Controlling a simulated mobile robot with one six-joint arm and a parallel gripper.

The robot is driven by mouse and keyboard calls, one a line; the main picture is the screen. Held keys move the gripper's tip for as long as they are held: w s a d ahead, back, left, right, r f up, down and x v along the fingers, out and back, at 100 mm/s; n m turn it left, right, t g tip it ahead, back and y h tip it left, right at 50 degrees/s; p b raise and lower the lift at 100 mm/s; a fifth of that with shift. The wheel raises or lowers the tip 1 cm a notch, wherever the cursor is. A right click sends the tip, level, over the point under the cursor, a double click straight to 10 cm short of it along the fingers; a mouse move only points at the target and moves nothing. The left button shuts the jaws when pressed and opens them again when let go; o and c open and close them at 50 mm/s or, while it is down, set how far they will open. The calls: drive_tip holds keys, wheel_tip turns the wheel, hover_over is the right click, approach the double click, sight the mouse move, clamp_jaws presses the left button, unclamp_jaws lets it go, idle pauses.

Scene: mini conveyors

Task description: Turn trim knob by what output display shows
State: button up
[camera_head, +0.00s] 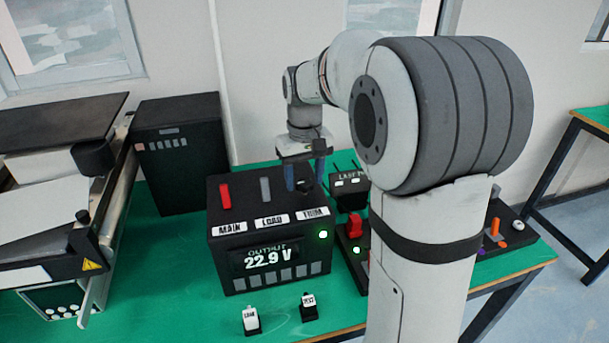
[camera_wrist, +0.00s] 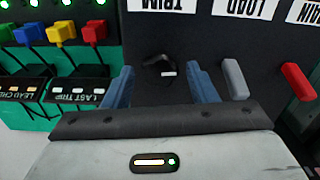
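The black power box (camera_head: 217,266) stands on the green bench. Its output display (camera_head: 268,257) reads 22.9 V, and a green lamp (camera_head: 323,234) is lit beside it. The TRIM label (camera_head: 313,212) is on the box's right side. The dark trim knob (camera_wrist: 158,66) has a white mark and lies between my fingers in the wrist view. My gripper (camera_head: 304,180) points down over the TRIM area. It is open, with one blue finger on each side of the knob and gaps showing. Fingertip height relative to the knob is hard to tell.
A red MAIN lever (camera_head: 224,195) and a grey LOAD lever (camera_head: 265,188) stand beside the knob. Two small labelled pieces, one white (camera_head: 250,319) and one black (camera_head: 308,307), stand in front. Coloured plugs with cables (camera_wrist: 62,32) are nearby. A conveyor (camera_head: 110,215) is at left.

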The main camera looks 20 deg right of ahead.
drive_tip(key=c, duration=0.9)
drive_tip(key=shift+o, duration=0.2)
drive_tip(key=shift+m, duration=0.4)
drive_tip(key=m, duration=0.3)
drive_tip(key=shift+m+p, duration=0.3)
drive_tip(key=shift+p, duration=0.1)
drive_tip(key=m, duration=0.3)
drive_tip(key=shift+m, duration=0.3)
drive_tip(key=m+p, duration=0.1)
drive_tip(key=m, duration=0.3)
drive_tip(key=shift+m, duration=2.3)
